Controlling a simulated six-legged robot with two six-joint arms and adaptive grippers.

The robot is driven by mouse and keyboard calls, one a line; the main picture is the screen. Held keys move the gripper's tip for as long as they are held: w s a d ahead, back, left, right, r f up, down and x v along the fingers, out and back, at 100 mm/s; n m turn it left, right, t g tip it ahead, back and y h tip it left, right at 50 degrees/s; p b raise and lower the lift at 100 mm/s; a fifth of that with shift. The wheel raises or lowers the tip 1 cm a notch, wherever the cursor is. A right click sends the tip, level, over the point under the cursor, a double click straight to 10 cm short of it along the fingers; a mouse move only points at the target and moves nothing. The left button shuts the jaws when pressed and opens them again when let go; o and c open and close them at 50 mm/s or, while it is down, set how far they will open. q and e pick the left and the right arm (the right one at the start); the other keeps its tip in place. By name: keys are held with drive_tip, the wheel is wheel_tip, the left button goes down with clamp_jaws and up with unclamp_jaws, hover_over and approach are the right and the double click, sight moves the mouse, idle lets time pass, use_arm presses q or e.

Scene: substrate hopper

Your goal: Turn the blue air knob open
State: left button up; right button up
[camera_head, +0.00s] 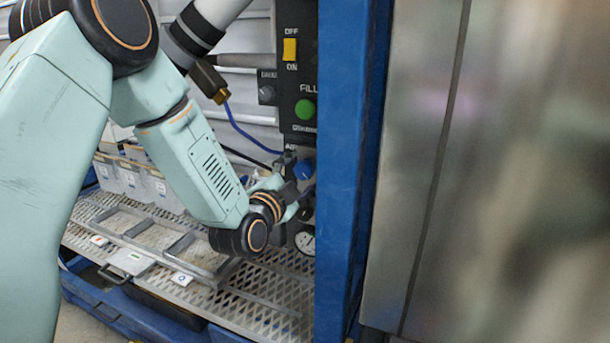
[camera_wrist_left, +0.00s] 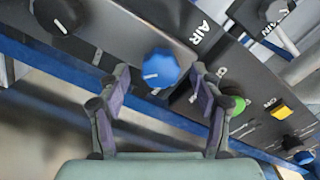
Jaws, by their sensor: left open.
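The blue air knob (camera_wrist_left: 160,68) shows in the left wrist view on a dark panel, beside the white word AIR. It has a white pointer line on its face. In the head view the blue knob (camera_head: 303,169) sits low on the panel, below the green button. My left gripper (camera_wrist_left: 161,80) is open, with one purple-padded finger on either side of the knob. Whether the fingers touch it cannot be told. In the head view my left gripper (camera_head: 290,194) is at the panel, partly hidden by its own wrist. My right gripper is not in view.
The panel also carries a yellow OFF/ON switch (camera_head: 290,50), a green FILL button (camera_head: 305,109) and a gauge (camera_head: 305,240). A blue post (camera_head: 345,150) stands right of the panel. A mesh shelf (camera_head: 270,300) with trays and clear bins (camera_head: 130,180) lies below.

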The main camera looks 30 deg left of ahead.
use_arm(q)
drive_tip(key=shift+w+a, duration=0.1)
drive_tip(key=shift+w, duration=1.3)
drive_tip(key=c, duration=1.2)
drive_tip(key=shift+o, duration=0.2)
